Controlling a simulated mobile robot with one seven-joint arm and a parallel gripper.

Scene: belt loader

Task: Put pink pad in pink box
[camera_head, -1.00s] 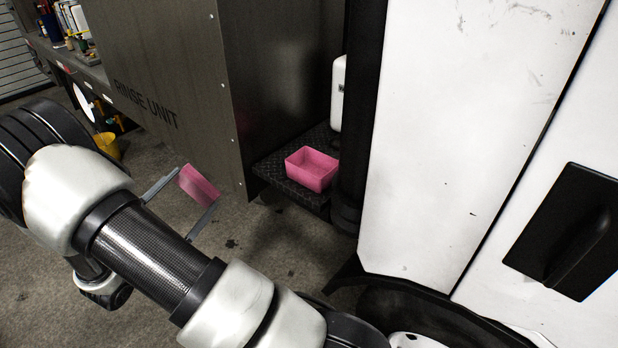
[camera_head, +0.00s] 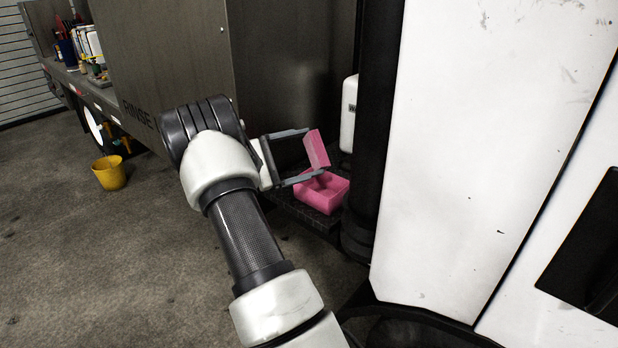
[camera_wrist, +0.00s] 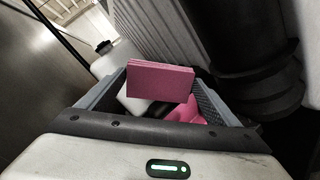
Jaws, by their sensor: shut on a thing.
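The pink pad (camera_head: 316,149) is a flat block held between the fingertips of my gripper (camera_head: 312,152). The gripper is shut on it, and the pad also shows in the wrist view (camera_wrist: 160,82) between both fingers. The pink box (camera_head: 325,196) is open-topped and stands on a dark textured step. In the head view the pad appears above the box's back part, with a finger crossing in front of the box. In the wrist view the box (camera_wrist: 190,112) is partly hidden behind the pad and finger. I cannot tell the exact height gap.
The dark step (camera_head: 290,205) lies between the grey rinse unit (camera_head: 165,60) and a black post (camera_head: 372,120). A white container (camera_head: 349,115) stands behind the box. A white panel (camera_head: 480,150) fills the right. A yellow bucket (camera_head: 109,174) stands on the floor at left.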

